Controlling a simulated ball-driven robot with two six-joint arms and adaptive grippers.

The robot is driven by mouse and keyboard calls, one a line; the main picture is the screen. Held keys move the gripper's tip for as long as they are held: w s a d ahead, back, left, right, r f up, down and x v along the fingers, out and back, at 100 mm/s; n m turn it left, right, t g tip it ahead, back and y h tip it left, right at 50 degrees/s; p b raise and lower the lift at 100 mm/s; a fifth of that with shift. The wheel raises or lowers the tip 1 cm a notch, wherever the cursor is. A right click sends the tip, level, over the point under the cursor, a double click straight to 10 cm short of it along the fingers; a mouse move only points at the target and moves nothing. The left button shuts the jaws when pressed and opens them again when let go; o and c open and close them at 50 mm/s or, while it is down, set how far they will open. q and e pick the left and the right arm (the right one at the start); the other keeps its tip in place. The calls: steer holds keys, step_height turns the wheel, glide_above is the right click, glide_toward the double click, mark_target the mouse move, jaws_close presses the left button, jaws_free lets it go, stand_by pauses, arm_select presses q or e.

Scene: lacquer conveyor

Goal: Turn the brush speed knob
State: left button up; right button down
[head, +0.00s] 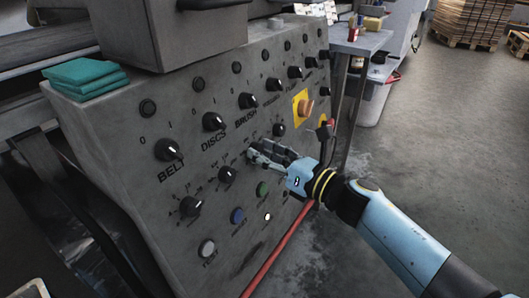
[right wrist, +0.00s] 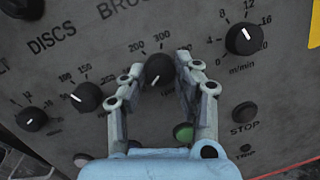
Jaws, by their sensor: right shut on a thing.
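The brush speed knob (right wrist: 158,68) is a small black dial with a white pointer line, below the BRUSH label, with a scale showing 200 and 300 beside it. My right gripper (right wrist: 157,78) has its fingers on either side of this knob and is shut on it. In the head view my right gripper (head: 258,152) reaches from the right to the panel face, and its fingers largely hide the knob. My left gripper is not in view.
The grey control panel (head: 140,190) carries a disc speed knob (head: 227,174), a belt speed knob (head: 190,206) and a m/min knob (right wrist: 244,38). A green button (right wrist: 183,132) sits just below the right fingers. A yellow-backed emergency stop (head: 305,107) is to the right.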

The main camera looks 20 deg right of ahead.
steer(key=shift+r+m+p, duration=0.15)
steer(key=shift+m+p, duration=0.3)
steer(key=shift+m, duration=0.15)
steer(key=shift+r+m+h+p, duration=0.15)
steer(key=shift+m+h+p, duration=0.15)
steer(key=shift+m+p, duration=1.3)
steer(key=shift+m, duration=0.3)
steer(key=m+h+p, duration=0.1)
steer(key=m+p, duration=0.3)
steer(key=m+g+p, duration=0.1)
steer(key=m+p, duration=0.4)
steer(key=shift+a+r+g+h, duration=0.1)
steer(key=shift+r+g+h, duration=0.1)
steer(key=shift+g+h, duration=0.15)
steer(key=m+p, duration=0.3)
steer(key=m, duration=0.1)
steer(key=shift+g, duration=0.35)
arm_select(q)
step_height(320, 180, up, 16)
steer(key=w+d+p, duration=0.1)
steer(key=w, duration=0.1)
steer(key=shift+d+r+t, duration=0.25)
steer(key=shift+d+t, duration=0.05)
arm_select(e)
steer(key=shift+f+m, duration=0.15)
steer(key=shift+m, duration=0.65)
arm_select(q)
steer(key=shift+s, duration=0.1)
